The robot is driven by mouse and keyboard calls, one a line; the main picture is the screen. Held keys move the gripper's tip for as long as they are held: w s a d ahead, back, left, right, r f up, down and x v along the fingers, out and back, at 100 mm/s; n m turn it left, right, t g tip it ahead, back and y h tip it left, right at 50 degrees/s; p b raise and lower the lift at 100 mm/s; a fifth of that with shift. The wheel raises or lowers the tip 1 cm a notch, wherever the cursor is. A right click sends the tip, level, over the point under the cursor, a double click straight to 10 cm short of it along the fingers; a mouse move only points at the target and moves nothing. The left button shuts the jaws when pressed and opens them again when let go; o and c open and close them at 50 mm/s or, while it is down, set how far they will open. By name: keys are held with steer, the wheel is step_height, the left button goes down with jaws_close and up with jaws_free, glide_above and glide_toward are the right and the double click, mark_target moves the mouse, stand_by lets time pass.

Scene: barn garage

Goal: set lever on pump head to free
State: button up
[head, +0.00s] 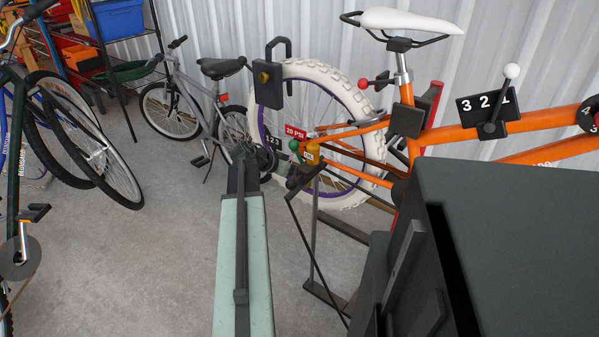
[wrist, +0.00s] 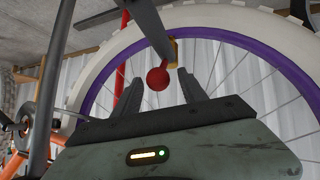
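In the wrist view, a red ball knob (wrist: 158,79) shows at the end of a dark bar (wrist: 148,22), with a small brass-coloured piece (wrist: 172,52) behind it. My gripper (wrist: 159,82) is open, and the knob appears between its two dark fingers, not clasped. In the head view, my gripper (head: 299,176) is beside the wheel, near a small orange fitting (head: 312,152) and a green ball (head: 293,146). A red "20 PSI" tag (head: 296,132) is just above them. I cannot tell for sure which part is the pump head, and lever markings there are unreadable.
The orange bike (head: 465,138) with its white-tyred wheel (head: 335,78) stands close ahead. A black padlock-like block (head: 269,84) is above my arm.

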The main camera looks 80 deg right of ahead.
steer(key=p+v, duration=0.5)
steer(key=v, duration=0.3)
steer(key=shift+f, duration=0.1)
stand_by(0.3)
